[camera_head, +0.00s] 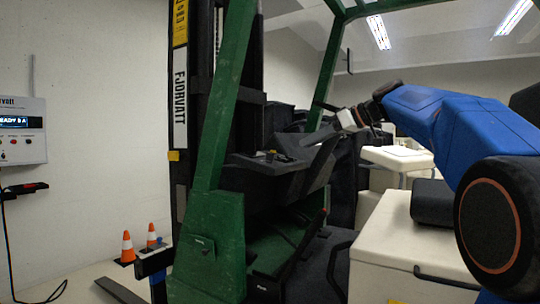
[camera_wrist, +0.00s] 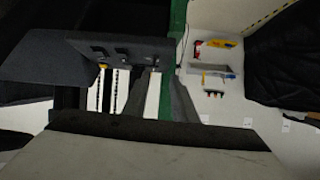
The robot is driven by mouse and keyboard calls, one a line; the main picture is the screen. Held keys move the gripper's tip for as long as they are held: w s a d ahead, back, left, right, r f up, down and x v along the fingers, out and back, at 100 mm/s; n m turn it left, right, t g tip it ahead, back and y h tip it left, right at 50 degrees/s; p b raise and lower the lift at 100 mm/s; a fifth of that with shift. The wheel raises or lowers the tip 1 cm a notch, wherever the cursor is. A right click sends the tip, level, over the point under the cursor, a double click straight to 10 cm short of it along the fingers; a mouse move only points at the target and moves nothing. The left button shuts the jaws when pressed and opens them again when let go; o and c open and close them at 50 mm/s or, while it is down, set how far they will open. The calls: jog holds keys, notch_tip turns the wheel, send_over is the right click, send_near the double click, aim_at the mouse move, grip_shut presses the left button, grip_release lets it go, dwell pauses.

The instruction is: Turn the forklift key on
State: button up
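The forklift (camera_head: 218,230) has a green frame and stands in the middle of the head view. Its dark dashboard (camera_head: 262,165) carries small controls too small to make out. The wrist view shows a dark panel (camera_wrist: 135,50) with small knobs and a yellow bit at its lower edge. I cannot pick out the key in either view. My gripper (camera_head: 346,118) is above and to the right of the dashboard, apart from it. In the wrist view its two dark fingers (camera_wrist: 160,78) point up the picture with a gap between them, and nothing shows held.
A dark mast (camera_head: 181,130) stands left of the cab, and green posts frame it. White carts (camera_head: 400,250) stand at the right under my arm. Orange cones (camera_head: 127,246) and a wall box (camera_head: 22,130) with a lit display are at the left.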

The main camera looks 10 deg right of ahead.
aim_at(270, 157)
jog(key=shift+n+y, duration=0.3)
jog(key=shift+n, duration=0.1)
jog(key=x, duration=0.5)
jog(key=w+r+x, duration=0.1)
jog(key=x, duration=1)
jog(key=shift+w+r, duration=0.25)
jog(key=shift+w, duration=0.4)
grip_shut()
